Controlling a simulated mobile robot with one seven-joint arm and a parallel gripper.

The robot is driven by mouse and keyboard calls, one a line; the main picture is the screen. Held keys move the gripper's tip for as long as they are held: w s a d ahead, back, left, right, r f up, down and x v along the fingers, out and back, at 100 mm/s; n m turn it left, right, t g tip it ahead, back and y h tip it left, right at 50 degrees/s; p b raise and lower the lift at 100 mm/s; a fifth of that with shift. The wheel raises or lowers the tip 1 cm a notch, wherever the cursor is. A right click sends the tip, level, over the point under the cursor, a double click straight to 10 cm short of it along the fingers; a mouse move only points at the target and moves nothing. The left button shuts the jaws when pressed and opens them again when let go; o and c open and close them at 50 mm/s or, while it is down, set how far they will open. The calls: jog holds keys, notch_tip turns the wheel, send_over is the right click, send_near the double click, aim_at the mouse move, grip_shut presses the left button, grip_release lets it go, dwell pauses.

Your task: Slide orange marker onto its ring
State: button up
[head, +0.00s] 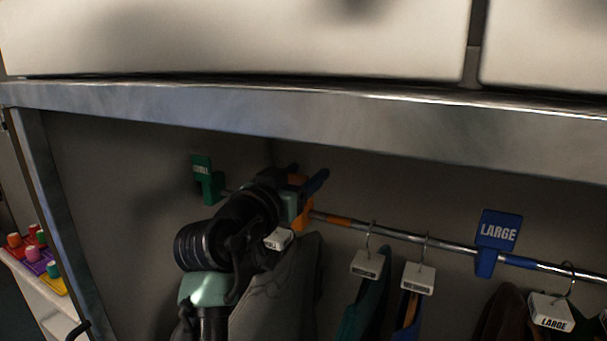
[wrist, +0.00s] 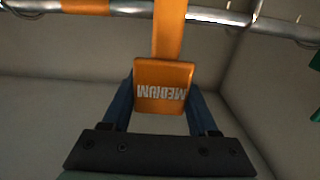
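The orange marker reads MEDIUM and appears upside down in the wrist view (wrist: 163,85). My gripper (wrist: 163,90) has its two blue fingers against the plate's sides. The marker's stem reaches up to the metal rail and crosses in front of it; whether it bears on the rail cannot be told. The orange ring is a painted band on the rail (wrist: 86,6), to the left of the stem with bare metal between. In the head view the marker (head: 303,216) is partly hidden by my gripper (head: 305,187), just left of the orange ring (head: 335,220).
A green marker (head: 206,181) is at the rail's left end. A blue LARGE marker (head: 498,235) sits farther right. Tagged garments on hangers (head: 367,264) hang below the rail, close to my arm. A metal beam (head: 300,120) runs above.

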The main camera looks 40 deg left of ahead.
grip_shut()
jog(key=d, duration=0.2)
jog(key=w+d, duration=0.1)
jog(key=d, duration=0.3)
jog(key=shift+w+d, duration=0.3)
jog(key=shift+d, duration=0.1)
jog(key=o, duration=0.6)
grip_release()
jog(key=shift+a, duration=0.15)
jog(key=shift+s, duration=0.1)
jog(key=b+v, duration=0.5)
jog(key=v, duration=0.8)
jog(key=shift+r, duration=0.1)
